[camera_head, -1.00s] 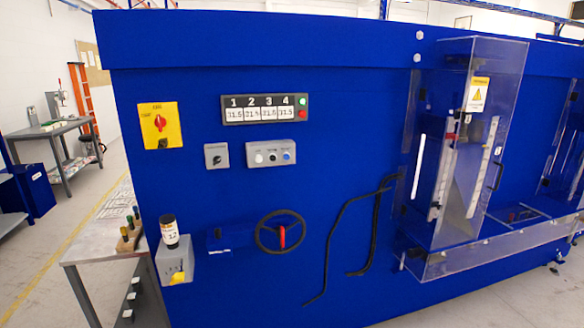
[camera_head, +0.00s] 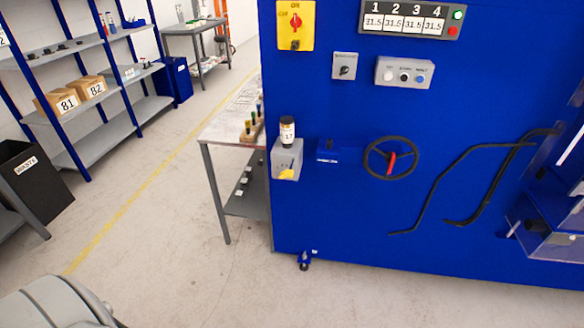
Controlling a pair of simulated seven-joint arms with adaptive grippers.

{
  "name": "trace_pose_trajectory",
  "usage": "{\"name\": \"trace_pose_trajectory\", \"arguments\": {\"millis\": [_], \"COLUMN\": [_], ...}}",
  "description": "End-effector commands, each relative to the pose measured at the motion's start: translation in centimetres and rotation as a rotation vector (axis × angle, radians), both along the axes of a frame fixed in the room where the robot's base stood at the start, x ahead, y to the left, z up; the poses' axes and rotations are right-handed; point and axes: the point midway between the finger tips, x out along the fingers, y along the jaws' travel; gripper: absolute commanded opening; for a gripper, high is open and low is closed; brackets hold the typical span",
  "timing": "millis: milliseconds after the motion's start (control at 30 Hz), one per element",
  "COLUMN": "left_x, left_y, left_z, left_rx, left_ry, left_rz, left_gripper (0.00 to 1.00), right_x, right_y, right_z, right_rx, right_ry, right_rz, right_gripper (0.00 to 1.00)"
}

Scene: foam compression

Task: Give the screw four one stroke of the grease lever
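The large blue machine (camera_head: 340,225) fills the right half of the head view. A grey box (camera_head: 287,158) on its left edge carries an upright bottle with a dark cap (camera_head: 287,131) and a yellow lever-like part (camera_head: 287,174); it looks like the greasing unit. A display panel (camera_head: 412,19) numbered 1 to 4 reads 31.5 in each window, with green and red lamps at its right. No separate screw four can be made out. Neither gripper is in view.
A handwheel (camera_head: 391,158) with a red grip and black hoses (camera_head: 465,180) are on the machine front. A bench (camera_head: 222,130) with coloured-handled tools stands left of it. Shelving (camera_head: 108,130) and a black waste bin (camera_head: 33,180) are further left. The floor between is clear.

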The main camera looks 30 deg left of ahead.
Motion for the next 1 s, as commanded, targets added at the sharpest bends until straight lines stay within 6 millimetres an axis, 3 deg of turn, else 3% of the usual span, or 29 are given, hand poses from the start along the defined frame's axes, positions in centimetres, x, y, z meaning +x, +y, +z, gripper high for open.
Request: {"name": "trace_pose_trajectory", "arguments": {"millis": [400, 867, 1000], "left_x": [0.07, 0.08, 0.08], "left_y": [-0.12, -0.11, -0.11], "left_z": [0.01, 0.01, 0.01], "left_rx": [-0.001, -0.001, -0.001], "left_ry": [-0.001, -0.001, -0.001], "left_rz": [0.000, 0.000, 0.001], "left_gripper": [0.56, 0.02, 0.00], "right_x": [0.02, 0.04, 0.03], "right_y": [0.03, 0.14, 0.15], "right_z": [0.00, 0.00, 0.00], "right_rx": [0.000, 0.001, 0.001], "right_ry": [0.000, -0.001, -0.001], "right_rz": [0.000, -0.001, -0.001], "right_gripper": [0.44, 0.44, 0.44]}}
